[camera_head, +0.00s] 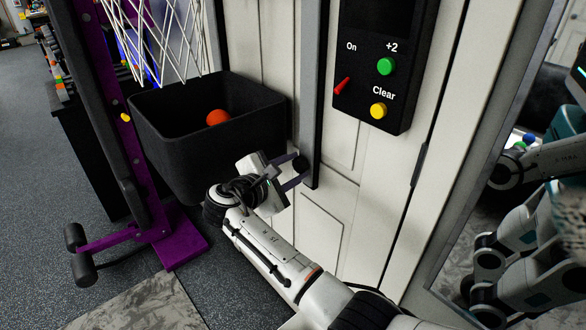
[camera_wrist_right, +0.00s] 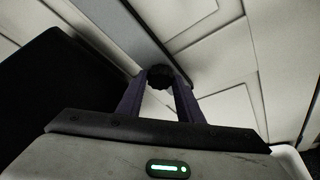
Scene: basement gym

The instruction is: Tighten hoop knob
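The hoop knob (camera_head: 300,163) is small, round and black, on the side of the grey upright post (camera_head: 313,95) beside the white door panels. My right gripper (camera_head: 301,167) has reached the post, with its two dark purple fingers on either side of the knob. In the right wrist view the knob (camera_wrist_right: 160,77) fills the narrow gap between the fingertips, and the fingers look shut on it. The knob is partly covered by the fingers. My left gripper is not in view directly.
A black bin (camera_head: 270,98) with an orange ball (camera_head: 217,118) hangs close left of my right gripper, under a white net (camera_head: 160,40). A black control panel (camera_head: 385,65) is above right. A purple stand (camera_head: 180,240) is left; a mirror (camera_head: 530,200) is right.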

